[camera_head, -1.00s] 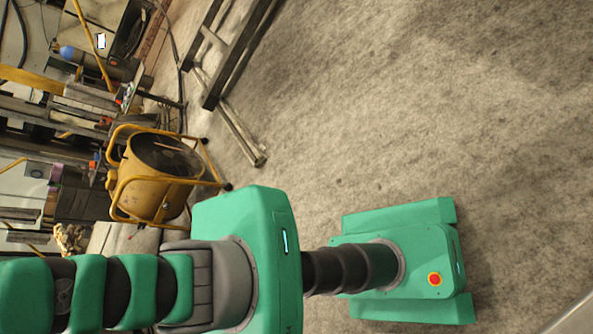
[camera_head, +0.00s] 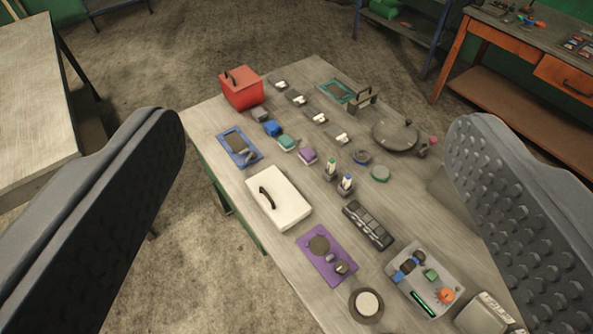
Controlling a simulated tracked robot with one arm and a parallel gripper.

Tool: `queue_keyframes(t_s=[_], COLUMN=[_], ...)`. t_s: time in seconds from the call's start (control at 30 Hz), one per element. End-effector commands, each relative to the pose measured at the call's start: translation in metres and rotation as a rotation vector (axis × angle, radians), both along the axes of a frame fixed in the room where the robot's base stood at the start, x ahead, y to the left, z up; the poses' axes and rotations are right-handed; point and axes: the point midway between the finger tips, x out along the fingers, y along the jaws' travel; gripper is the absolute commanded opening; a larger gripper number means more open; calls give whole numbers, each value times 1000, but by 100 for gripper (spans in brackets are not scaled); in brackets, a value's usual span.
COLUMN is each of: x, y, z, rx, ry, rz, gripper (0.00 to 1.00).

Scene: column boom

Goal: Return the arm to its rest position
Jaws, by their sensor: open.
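My gripper (camera_head: 315,130) is open and empty. One dark finger stands at the left of the view and the other, with a studded pad, at the right. Between and beyond the fingers lies a wooden table (camera_head: 240,186) with many small items, seen from above at a slant. No item is between the finger pads. The rest of my arm is out of view.
The table holds a red box (camera_head: 241,88), a white lidded box (camera_head: 279,197), a purple mat (camera_head: 313,268), a grey tray (camera_head: 447,273) and a round dark pan (camera_head: 395,136). Another table (camera_head: 35,110) stands left, an orange workbench (camera_head: 480,50) upper right. Bare floor lies between.

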Motion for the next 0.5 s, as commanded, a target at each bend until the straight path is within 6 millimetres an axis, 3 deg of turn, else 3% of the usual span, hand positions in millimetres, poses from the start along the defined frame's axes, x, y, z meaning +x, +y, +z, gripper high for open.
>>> queue_keyframes(t_s=[0.27,0.5], x=[1,1], y=[0,0], z=[-3,-36], rx=[-2,-3], ry=[1,2], rz=[0,2], gripper=[75,75])
